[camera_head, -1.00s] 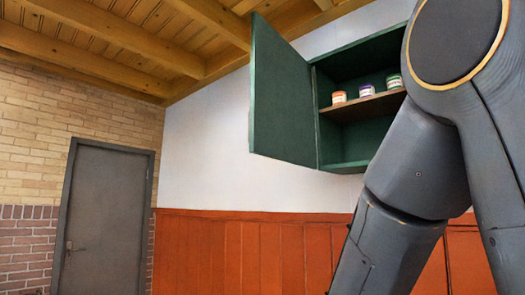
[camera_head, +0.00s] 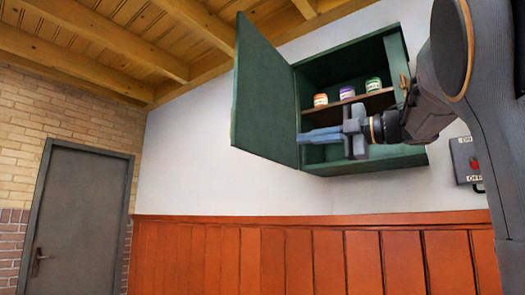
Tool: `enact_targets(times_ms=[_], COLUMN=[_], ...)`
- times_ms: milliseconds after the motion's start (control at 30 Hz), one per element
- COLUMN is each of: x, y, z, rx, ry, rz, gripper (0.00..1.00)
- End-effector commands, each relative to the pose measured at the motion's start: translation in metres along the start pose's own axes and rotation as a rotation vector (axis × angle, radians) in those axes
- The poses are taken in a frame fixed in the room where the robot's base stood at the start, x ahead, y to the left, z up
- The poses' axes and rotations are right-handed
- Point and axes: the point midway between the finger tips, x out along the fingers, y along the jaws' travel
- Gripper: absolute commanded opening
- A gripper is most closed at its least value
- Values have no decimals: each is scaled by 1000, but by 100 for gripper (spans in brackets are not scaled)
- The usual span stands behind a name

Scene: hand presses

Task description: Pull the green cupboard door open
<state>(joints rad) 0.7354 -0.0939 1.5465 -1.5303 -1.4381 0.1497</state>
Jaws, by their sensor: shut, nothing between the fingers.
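The green cupboard (camera_head: 350,63) hangs on the white wall. Its green door (camera_head: 262,95) stands wide open, swung out to the left, with the inside of the cupboard in plain view. My gripper (camera_head: 303,136) is in front of the cupboard's lower part, pointing left. Its blue fingers are together and empty. Their tips appear close to the inner side of the door near its hinge edge; I cannot tell whether they touch it. My arm hides part of the cupboard's right side.
A brown shelf (camera_head: 345,104) inside holds an orange jar (camera_head: 321,100), a purple jar (camera_head: 347,93) and a green jar (camera_head: 374,84). A switch box (camera_head: 467,160) is on the wall at right. A grey door (camera_head: 75,222) stands at far left. The wall below the cupboard is clear.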

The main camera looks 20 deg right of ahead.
Motion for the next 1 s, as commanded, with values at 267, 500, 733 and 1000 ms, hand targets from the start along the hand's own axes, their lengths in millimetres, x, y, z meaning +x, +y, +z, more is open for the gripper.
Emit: enact_targets(times_ms=[267, 500, 733, 1000], x=[4, 46, 91, 124], y=[0, -2, -4, -7], z=[-14, -16, -18, -17], rx=[-38, -36, -36, -36], ry=[38, 39, 39, 34], rz=[-59, -58, -58, -56], gripper=[0, 0, 0, 0])
